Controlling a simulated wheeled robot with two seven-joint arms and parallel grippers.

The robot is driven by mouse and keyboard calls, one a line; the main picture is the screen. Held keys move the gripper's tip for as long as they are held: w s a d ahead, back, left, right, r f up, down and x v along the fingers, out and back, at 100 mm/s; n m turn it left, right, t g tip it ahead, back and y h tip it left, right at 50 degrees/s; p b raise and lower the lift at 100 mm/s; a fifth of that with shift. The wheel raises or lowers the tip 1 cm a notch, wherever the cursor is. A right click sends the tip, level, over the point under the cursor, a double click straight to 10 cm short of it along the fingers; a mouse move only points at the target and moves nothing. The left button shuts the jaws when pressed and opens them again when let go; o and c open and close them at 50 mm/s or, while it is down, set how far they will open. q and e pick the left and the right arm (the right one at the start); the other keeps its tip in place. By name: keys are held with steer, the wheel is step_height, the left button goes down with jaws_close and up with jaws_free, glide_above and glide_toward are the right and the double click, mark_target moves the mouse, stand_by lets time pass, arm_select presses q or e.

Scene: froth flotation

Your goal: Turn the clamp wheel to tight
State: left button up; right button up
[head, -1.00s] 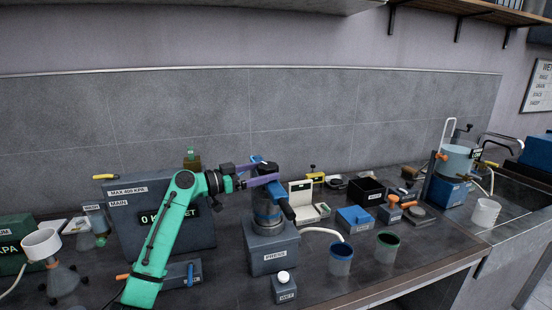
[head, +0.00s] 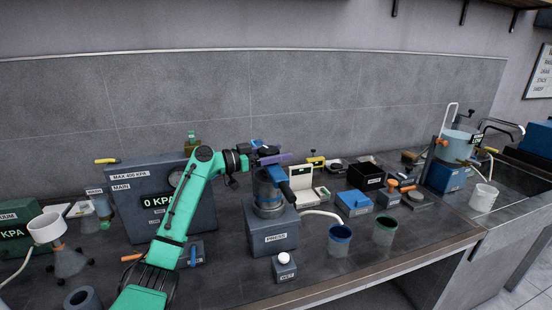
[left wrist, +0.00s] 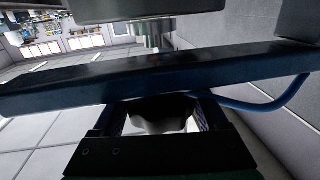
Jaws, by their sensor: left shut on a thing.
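The press (head: 272,238) is a grey box labelled PRESS, with a clear cylinder (head: 267,198) on top and a blue clamp bar (head: 280,172) above it. The dark clamp wheel (head: 268,150) is at the top, partly hidden by my gripper. My left gripper (head: 272,158), with purple fingers, reaches in from the left at the wheel. In the left wrist view its fingers (left wrist: 165,117) are shut on a dark rounded piece, which looks like the wheel. A dark blue bar (left wrist: 160,75) crosses that view. The wheel's marking cannot be read. My right gripper is not in view.
A grey box reading 0 KPA (head: 158,202) stands left of the press. Two beakers with blue (head: 340,240) and green (head: 384,232) rims stand to the right. The bench's front right edge is mostly clear.

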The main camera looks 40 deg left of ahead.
arm_select(q)
steer(key=shift+f+m+h+b, duration=0.3)
steer(key=shift+f+h+b, duration=0.1)
steer(key=shift+b, duration=0.45)
steer(key=shift+r+m+g+h+b, duration=0.3)
steer(key=shift+m+g+h, duration=0.1)
steer(key=shift+g+h, duration=0.1)
steer(key=shift+s+d+r+m+g+h, duration=0.1)
steer(key=shift+d+r+m+g+h, duration=0.1)
steer(key=shift+m+g+h, duration=0.4)
steer(key=shift+h, duration=0.4)
steer(key=shift+s+d+f+m+g+h+p, duration=0.1)
steer(key=shift+m+g+h+p, duration=0.05)
steer(key=shift+m+g+h, duration=0.2)
steer(key=shift+s+d+m+g+h+p, duration=0.15)
steer(key=shift+m+g+h, duration=0.1)
steer(key=shift+m+g, duration=0.15)
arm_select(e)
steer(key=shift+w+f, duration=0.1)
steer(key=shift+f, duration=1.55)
arm_select(q)
steer(key=shift+w, duration=0.1)
steer(key=o, duration=1.3)
